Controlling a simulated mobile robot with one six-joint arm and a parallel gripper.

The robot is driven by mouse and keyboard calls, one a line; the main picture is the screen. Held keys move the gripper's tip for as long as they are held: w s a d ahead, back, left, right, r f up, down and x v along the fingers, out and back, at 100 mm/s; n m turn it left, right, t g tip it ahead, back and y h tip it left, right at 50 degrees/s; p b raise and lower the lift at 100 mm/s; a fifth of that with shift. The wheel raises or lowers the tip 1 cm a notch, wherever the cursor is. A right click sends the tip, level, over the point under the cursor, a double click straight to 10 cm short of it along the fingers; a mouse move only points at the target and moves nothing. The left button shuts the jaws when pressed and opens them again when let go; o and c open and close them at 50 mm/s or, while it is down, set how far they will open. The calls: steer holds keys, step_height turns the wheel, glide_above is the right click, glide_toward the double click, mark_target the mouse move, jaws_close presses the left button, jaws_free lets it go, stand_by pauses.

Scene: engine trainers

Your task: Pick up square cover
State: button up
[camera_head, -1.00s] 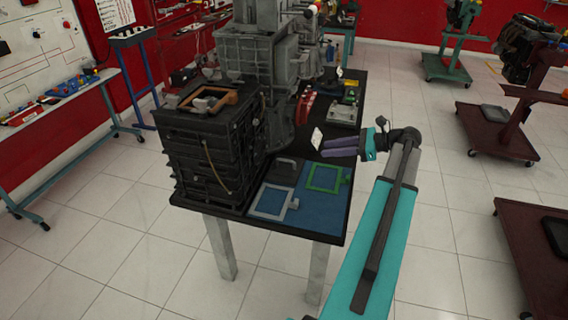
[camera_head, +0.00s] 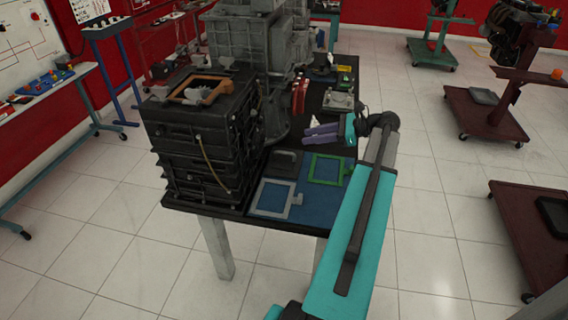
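I cannot tell for certain which part is the square cover. Three square frames show: a grey one (camera_head: 293,199) and a green one (camera_head: 343,178) on the blue mat (camera_head: 316,204), and an orange one (camera_head: 228,86) on top of the black engine block. A dark grey part (camera_head: 284,162) lies at the mat's back left edge. My gripper (camera_head: 306,135), with purple fingers pointing left, is over the table behind the green frame. Its fingers look apart, with nothing visible between them. A small white piece (camera_head: 313,122) shows just behind the fingertips.
The black engine block (camera_head: 200,150) stands tall at the left of the dark table. Grey engine housings (camera_head: 243,45) rise behind it. Red parts (camera_head: 300,94) and a grey metal part (camera_head: 341,102) lie beyond my gripper.

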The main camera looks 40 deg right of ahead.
steer(key=f+b, duration=0.1)
steer(key=f, duration=0.1)
steer(key=b, duration=0.5)
glide_toward(275, 155)
steer(key=v, duration=0.3)
steer(key=shift+d+r, duration=0.1)
steer(key=shift+d, duration=0.35)
steer(key=shift+p+x, duration=0.3)
steer(key=shift+x, duration=3.95)
steer(key=shift+w+a, duration=0.1)
steer(key=shift+x, duration=2.5)
jaws_close()
